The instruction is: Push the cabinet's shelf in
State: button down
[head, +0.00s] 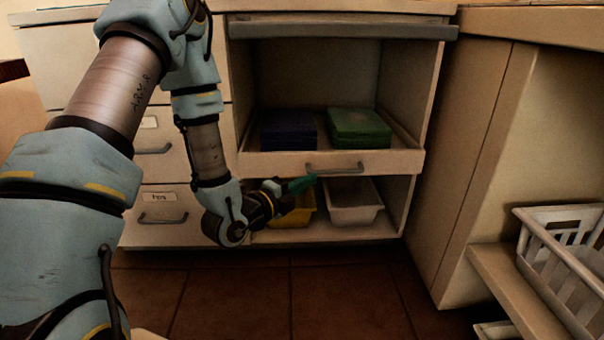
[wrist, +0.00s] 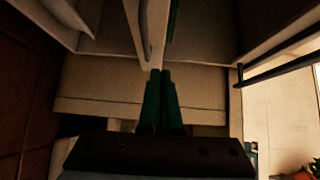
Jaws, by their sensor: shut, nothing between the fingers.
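The pull-out shelf (head: 270,165) is a light tray with a raised front panel and a grey bar handle. It sticks out a little from the cabinet's open middle and carries a dark blue box (head: 288,128) and a green box (head: 360,128). My gripper (head: 311,181), with green fingers, is shut and empty just below the handle, close to the panel. I cannot tell whether it touches. In the wrist view the fingers (wrist: 160,76) are together, near the lower end of the shelf's panel (wrist: 133,14).
Below the shelf stand a yellow bin (head: 292,216), partly behind my gripper, and a white bin (head: 352,204). Closed drawers (head: 160,205) are on the left. A white basket (head: 560,245) sits on a ledge at right. The tiled floor in front is clear.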

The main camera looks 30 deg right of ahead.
aim_at(320, 154)
jog(key=shift+t, duration=0.3)
jog(key=b+x, duration=0.1)
jog(key=x, duration=0.2)
jog(key=w+b+x, duration=0.1)
jog(key=x, duration=0.3)
jog(key=w+b+x, duration=0.1)
jog(key=x, duration=0.3)
jog(key=shift+a+r, duration=0.15)
jog(key=shift+a, duration=0.3)
jog(key=shift+w+d+r+b, duration=0.1)
jog(key=shift+w+d+b, duration=0.3)
jog(key=shift+w, duration=0.3)
jog(key=w, duration=0.1)
jog(key=w+d, duration=0.1)
jog(key=w, duration=0.1)
jog(key=w+d+b, duration=0.1)
jog(key=shift+w, duration=0.2)
jog(key=shift+w+r, duration=0.15)
